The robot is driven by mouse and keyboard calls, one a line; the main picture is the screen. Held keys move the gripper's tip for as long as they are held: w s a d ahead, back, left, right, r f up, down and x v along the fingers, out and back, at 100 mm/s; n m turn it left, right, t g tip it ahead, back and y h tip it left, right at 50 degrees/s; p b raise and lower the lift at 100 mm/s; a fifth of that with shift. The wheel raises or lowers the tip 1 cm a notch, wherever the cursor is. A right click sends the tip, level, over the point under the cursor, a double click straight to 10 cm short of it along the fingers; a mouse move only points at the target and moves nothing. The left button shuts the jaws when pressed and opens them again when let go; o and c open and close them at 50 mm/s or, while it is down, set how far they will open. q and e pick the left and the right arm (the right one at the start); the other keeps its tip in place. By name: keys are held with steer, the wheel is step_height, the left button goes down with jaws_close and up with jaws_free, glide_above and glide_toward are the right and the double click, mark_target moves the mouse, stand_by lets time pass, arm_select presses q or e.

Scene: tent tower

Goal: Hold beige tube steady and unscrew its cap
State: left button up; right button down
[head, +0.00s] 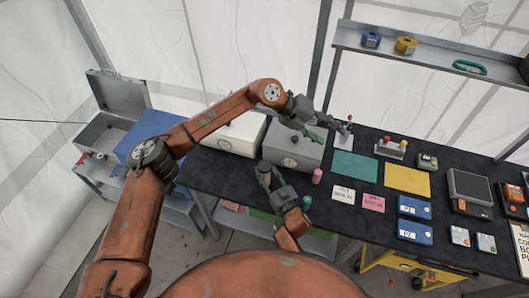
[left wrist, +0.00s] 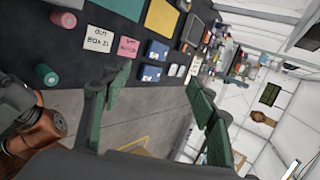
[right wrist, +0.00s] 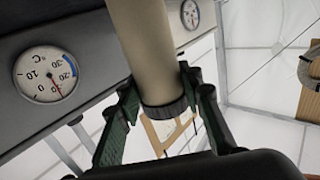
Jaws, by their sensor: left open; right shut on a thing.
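In the right wrist view my right gripper (right wrist: 160,98) is shut on the beige tube (right wrist: 148,45), with a finger on either side of it. The tube's dark ribbed cap (right wrist: 164,109) shows between the fingers, at the end nearer the camera. In the head view my right gripper (head: 264,170) is in front of the grey box, at the table's front edge; I cannot make out the tube there. My left gripper (head: 322,128) is open and empty above the table, to the right of and beyond my right gripper. Its spread fingers show in the left wrist view (left wrist: 160,95).
A grey box (head: 298,145) with a gauge and a white box (head: 235,132) stand behind my right gripper. A pink cylinder (head: 317,176) and a green cylinder (head: 306,202) stand nearby. Teal (head: 355,166) and yellow (head: 407,178) mats lie to the right. A shelf (head: 430,53) hangs above.

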arm_select(q)
steer(key=w+d+r+t+h, duration=0.25)
steer(key=w+r+h, duration=0.2)
steer(key=r, duration=0.55)
steer(key=w+d+r+t+h, duration=0.1)
steer(key=w+r+t+h, duration=0.3)
steer(key=r, duration=0.7)
steer(key=w+a+f+n+t+y, duration=0.4)
steer(key=w+a+n+t+y, duration=0.5)
steer(key=w, duration=0.5)
steer(key=m+g+y, duration=1)
steer(key=m+g, duration=0.1)
steer(key=g, duration=0.4)
glide_above(265, 166)
steer(key=f, duration=3)
steer(key=shift+w+f, duration=0.1)
steer(key=shift+w, duration=0.1)
steer(key=shift+s+f, duration=0.2)
steer(key=shift+f, duration=0.05)
step_height(265, 166, down, 8)
steer(key=shift+r, duration=0.2)
